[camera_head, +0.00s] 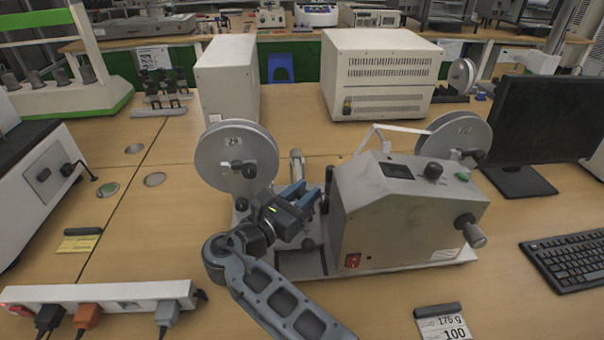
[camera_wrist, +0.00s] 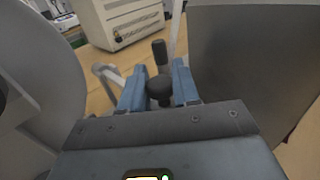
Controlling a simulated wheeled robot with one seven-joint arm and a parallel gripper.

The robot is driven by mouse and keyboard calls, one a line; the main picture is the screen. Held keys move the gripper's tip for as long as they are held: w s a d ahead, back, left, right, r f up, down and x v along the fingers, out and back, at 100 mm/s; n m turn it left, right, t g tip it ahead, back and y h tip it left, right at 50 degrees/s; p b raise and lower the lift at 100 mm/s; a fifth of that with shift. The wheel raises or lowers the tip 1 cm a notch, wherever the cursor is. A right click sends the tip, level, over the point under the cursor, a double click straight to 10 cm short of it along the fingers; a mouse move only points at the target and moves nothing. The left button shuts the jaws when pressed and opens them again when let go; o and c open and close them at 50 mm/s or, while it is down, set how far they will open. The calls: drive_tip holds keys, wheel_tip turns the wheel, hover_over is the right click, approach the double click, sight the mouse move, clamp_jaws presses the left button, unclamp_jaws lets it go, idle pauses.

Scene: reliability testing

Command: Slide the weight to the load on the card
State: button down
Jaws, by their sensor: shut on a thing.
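The card (camera_head: 443,322) lies at the front right of the bench, in front of the grey machine, under a dark clip. Its small print seems to read "LOAD 175 g" with a large "100" below. My gripper (camera_head: 299,197) is between the large left reel and the grey machine (camera_head: 400,215). In the wrist view, my blue fingers (camera_wrist: 159,88) are shut on a dark knobbed piece (camera_wrist: 160,66), which appears to be the weight. Any scale beside the weight is hidden, so I cannot read its setting.
The left reel (camera_head: 237,155) stands close to my gripper's left, and the machine body close to its right. A monitor (camera_head: 548,120) and keyboard (camera_head: 568,262) are at the right. A power strip (camera_head: 100,294) lies front left.

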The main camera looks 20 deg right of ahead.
drive_tip(key=shift+s+a, duration=0.1)
drive_tip(key=shift+s, duration=0.2)
drive_tip(key=c, duration=0.9)
unclamp_jaws()
drive_tip(key=v, duration=0.8)
drive_tip(key=shift+b, duration=0.4)
